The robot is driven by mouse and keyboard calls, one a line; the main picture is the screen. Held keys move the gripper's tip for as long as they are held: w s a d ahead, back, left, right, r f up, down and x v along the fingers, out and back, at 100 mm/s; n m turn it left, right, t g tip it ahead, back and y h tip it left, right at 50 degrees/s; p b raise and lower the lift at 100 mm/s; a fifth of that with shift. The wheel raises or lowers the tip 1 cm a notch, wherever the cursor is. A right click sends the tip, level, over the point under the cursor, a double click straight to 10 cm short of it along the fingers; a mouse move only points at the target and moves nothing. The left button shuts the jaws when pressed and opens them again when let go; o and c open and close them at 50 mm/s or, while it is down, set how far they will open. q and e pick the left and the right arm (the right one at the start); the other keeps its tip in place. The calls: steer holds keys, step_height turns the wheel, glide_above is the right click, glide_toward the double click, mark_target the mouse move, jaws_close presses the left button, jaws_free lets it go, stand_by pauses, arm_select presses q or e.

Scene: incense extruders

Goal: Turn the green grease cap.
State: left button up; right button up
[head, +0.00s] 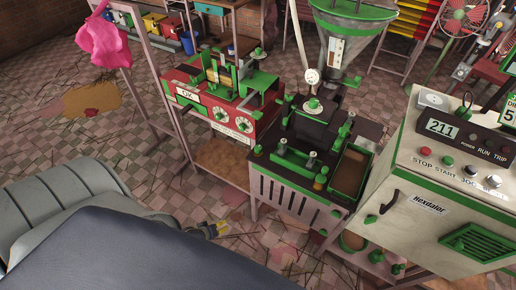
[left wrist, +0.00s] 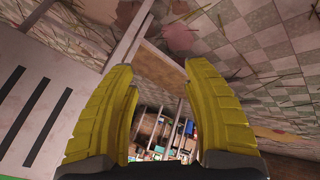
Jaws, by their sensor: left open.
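Several green parts on the machines could be the grease cap, and I cannot tell which it is. One small green cap (head: 312,104) stands on the dark-topped extruder below the hopper. Another green knob (head: 258,52) is on top of the red machine. My left gripper (head: 218,229) is low over the floor, left of the extruder's slotted front and apart from it. In the left wrist view its yellow fingers (left wrist: 160,75) are spread with nothing between them. No green cap shows clearly in that view. My right gripper is not in view.
The pale slotted panel (head: 288,195) shows close on the left in the left wrist view (left wrist: 35,110). A white control cabinet (head: 430,215) stands at right, a red machine (head: 215,112) behind. A pink cloth (head: 103,40) hangs at upper left. The floor (head: 150,165) at left is mostly open.

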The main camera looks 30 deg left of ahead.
arm_select(q)
steer(key=w+a+r+n+t, duration=0.25)
steer(key=w+r+n, duration=0.3)
steer(key=r, duration=0.45)
step_height(320, 180, up, 28)
steer(key=n+t+h, duration=0.4)
steer(key=n, duration=1.4)
glide_above(256, 149)
steer(key=s+a, duration=0.4)
steer(key=s, duration=1)
steer(key=shift+g, duration=0.25)
steer(key=x, duration=1.7)
steer(key=shift+d+r, duration=0.1)
steer(key=shift+d, duration=0.3)
steer(key=shift+s, duration=0.1)
jaws_close()
